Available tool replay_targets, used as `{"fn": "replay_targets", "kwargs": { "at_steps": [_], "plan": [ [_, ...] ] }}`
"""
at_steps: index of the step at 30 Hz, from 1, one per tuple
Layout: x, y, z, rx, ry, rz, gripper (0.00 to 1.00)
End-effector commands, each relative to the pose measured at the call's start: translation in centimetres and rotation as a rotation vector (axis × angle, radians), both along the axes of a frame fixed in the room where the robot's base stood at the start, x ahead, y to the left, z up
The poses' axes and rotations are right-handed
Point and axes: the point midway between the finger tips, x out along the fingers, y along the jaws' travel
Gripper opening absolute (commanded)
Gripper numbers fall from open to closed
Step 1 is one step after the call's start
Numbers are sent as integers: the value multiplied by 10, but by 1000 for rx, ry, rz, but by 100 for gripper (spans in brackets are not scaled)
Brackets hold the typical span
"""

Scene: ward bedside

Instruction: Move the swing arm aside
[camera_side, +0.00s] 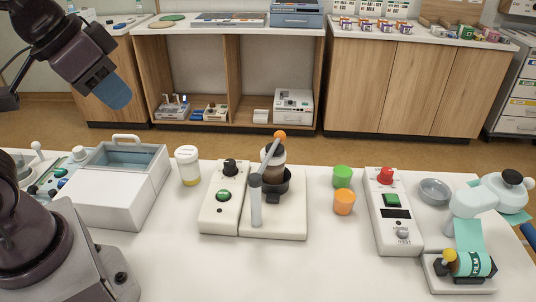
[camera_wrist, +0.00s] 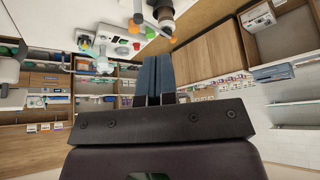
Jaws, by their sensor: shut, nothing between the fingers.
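The swing arm (camera_side: 270,157) is a grey bar with an orange ball on its end, carried on a grey post on a white base (camera_side: 285,222). It slants across the front of a brown-and-white bottle (camera_side: 273,172) in a dark round holder, hiding part of it. In the wrist view the orange ball (camera_wrist: 173,41) shows near the top, just beyond the fingertips in the picture. My gripper (camera_side: 115,95) is high at the upper left in the side view, well away from the swing arm. Its blue fingers (camera_wrist: 157,75) are together, with nothing held.
A control box (camera_side: 223,195) adjoins the base on its left. A white-lidded jar (camera_side: 188,166) and an open bin (camera_side: 120,175) stand further left. Green (camera_side: 342,176) and orange (camera_side: 344,202) cups stand right of the base, before another control box (camera_side: 393,212).

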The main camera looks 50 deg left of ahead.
Motion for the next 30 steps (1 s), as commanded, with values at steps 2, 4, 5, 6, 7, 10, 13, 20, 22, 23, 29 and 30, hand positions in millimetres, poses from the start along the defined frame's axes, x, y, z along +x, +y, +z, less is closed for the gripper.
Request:
{"fn": "replay_targets", "kwargs": {
  "at_steps": [2, 4, 5, 6, 7, 10, 13, 20, 22, 23, 29, 30],
  "plan": [
    [0, 0, 0, 0, 0, 0, 0],
    [0, 0, 0, 0, 0, 0, 0],
    [0, 0, 0, 0, 0, 0, 0],
    [0, 0, 0, 0, 0, 0, 0],
    [0, 0, 0, 0, 0, 0, 0],
    [0, 0, 0, 0, 0, 1, 12],
    [2, 1, -7, 0, 34, 6, 34],
    [45, 7, -22, -21, 195, 42, 56],
    [69, 10, -24, -41, 239, 70, 56],
    [80, 11, -25, -50, 256, 83, 56],
    [157, 21, -45, -118, 359, 193, 56],
    [172, 23, -51, -134, 378, 218, 56]
  ]
}}
